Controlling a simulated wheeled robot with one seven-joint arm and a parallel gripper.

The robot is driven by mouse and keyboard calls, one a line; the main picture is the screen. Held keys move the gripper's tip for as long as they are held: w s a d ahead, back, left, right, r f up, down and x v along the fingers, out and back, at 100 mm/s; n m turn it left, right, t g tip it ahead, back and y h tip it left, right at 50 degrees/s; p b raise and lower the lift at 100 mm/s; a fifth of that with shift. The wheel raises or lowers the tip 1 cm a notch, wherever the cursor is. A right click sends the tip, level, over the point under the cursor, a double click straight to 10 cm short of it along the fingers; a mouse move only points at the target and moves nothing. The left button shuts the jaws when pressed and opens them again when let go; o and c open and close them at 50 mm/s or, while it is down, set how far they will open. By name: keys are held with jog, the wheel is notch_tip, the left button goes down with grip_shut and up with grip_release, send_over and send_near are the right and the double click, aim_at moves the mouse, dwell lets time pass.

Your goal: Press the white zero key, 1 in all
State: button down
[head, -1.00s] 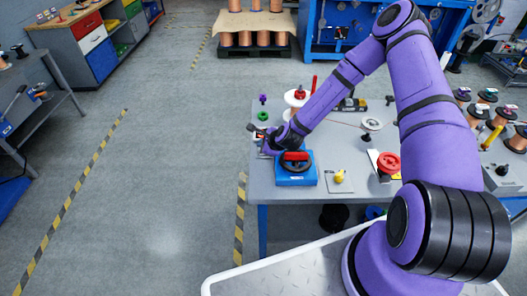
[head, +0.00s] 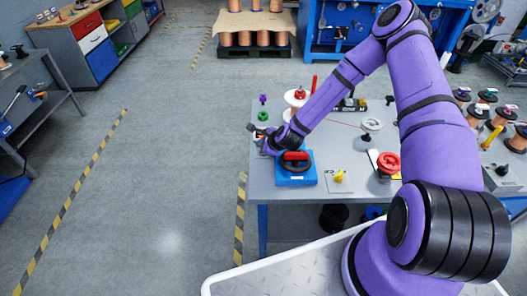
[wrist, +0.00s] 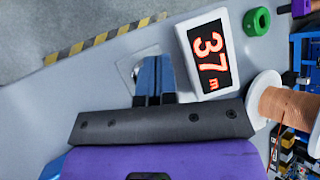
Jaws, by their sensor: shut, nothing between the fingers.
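My gripper (wrist: 150,64) shows in the wrist view with its two blue fingers shut and nothing between them. The fingertips are over a pale, shiny plate (wrist: 128,66) on the grey table, and I cannot tell whether they touch it. The white zero key cannot be made out; the fingers cover part of that spot. Just right of the fingers is a white counter box (wrist: 187,50) with a dark display reading a red "37 m". In the head view my wrist hides most of this area at the table's left edge.
A green ring (wrist: 257,21) and a copper-wound spool (wrist: 278,103) stand right of the counter box. In the head view a blue unit with a red handle (head: 295,181), a yellow knob (head: 340,176) and a red wheel (head: 388,162) are nearby. Open floor lies left of the table.

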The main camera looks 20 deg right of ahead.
jog(key=shift+f, duration=0.15)
jog(key=shift+f, duration=0.3)
jog(key=shift+f, duration=0.35)
dwell(0.6)
jog(key=shift+s+f, duration=0.3)
jog(key=shift+f, duration=0.15)
dwell(0.6)
jog(key=shift+d+r, duration=0.1)
jog(key=shift+r, duration=0.05)
jog(key=shift+d+r, duration=0.15)
jog(key=shift+r, duration=0.55)
jog(key=shift+w+r, duration=0.1)
